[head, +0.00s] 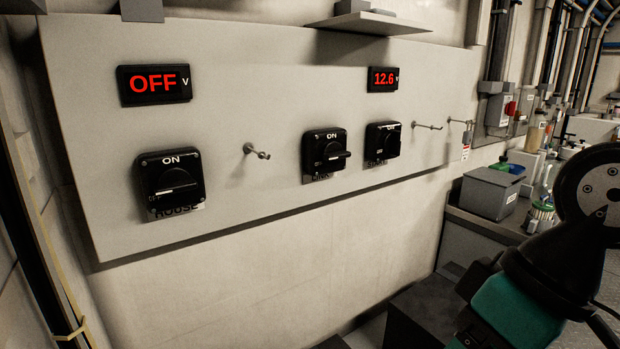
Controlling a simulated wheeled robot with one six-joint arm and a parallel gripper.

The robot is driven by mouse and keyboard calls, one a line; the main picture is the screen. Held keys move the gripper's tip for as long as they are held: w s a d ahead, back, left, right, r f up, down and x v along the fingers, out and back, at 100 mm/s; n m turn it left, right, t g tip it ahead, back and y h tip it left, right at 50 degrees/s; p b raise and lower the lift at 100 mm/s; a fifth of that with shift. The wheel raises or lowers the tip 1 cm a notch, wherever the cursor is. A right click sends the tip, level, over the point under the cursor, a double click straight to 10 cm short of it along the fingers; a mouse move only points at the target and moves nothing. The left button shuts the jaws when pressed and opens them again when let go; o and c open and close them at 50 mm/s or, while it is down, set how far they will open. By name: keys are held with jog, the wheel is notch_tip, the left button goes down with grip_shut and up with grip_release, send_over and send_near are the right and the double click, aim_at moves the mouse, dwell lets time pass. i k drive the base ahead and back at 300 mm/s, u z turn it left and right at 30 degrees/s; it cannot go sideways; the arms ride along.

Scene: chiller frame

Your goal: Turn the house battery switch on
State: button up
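The house battery switch (170,183) is a black square box with a rotary knob, low on the left of the pale wall panel in the head view. ON is printed at its top, a partly covered OFF mark at its left, and HOUSE shows below. Its knob lies roughly level, with a white line along it, not turned up to ON. My arm is at the lower right, well apart from the switch. My gripper cannot be made out.
Two similar switches, a middle one (325,155) and one labelled START (383,139), sit further right under a 12.6 V display (383,79). A metal peg (257,151) sticks out beside the house switch. A small shelf (368,23) juts out above. A grey bin (490,192) stands at right.

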aim_at(173, 183)
jog(key=z, duration=0.55)
jog(key=k, duration=1.2)
jog(key=u, duration=0.4)
jog(key=i, duration=0.75)
jog(key=u, duration=0.55)
